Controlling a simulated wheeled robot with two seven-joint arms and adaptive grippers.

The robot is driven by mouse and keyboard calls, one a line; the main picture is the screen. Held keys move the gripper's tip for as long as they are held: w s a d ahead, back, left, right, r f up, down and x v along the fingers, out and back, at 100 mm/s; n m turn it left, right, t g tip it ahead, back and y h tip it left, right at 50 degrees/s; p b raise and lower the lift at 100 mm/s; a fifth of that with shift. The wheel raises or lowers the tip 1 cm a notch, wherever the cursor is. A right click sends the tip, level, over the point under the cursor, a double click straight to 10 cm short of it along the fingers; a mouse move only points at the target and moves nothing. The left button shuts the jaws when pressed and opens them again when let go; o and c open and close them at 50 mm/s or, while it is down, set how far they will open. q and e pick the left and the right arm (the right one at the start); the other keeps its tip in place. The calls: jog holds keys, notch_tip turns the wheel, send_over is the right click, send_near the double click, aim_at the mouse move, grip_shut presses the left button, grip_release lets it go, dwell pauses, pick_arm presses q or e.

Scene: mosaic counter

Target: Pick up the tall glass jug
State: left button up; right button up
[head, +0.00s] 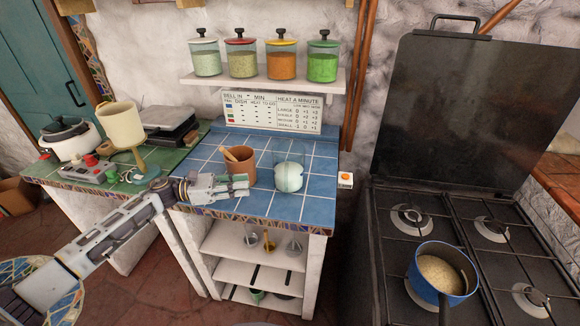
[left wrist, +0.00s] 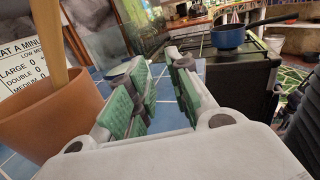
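A clear glass jug (head: 289,158) with white contents in its lower part stands upright on the blue tiled counter (head: 318,190), right of a terracotta pot. My left gripper (head: 243,185) reaches in from the left, low over the counter, just in front of the pot and left of the jug. It is apart from the jug. In the left wrist view its green-padded fingers (left wrist: 160,78) are spread with nothing between them. I cannot make out the jug clearly in that view. My right gripper is not in view.
The terracotta pot (head: 241,167) with a wooden spoon is close beside my left gripper and also shows in the wrist view (left wrist: 55,118). A shelf (head: 262,82) with several jars hangs above. A hob with a blue pan (head: 435,287) is at right. The counter's front right is clear.

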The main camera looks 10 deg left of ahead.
pick_arm(q)
jog(key=shift+w+m+g, duration=0.2)
jog(key=shift+m+g, duration=0.2)
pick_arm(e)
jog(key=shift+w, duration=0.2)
pick_arm(q)
jog(key=shift+s, duration=0.1)
jog(key=p+x, duration=0.1)
jog(key=x, duration=0.7)
jog(key=shift+d+r+p, duration=0.1)
jog(key=shift+d+p, duration=0.05)
jog(key=shift+p, duration=0.2)
jog(key=shift+d, duration=0.1)
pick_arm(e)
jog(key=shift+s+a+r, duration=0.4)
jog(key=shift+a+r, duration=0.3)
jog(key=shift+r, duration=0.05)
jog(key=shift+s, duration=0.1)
pick_arm(q)
jog(key=shift+d, duration=0.1)
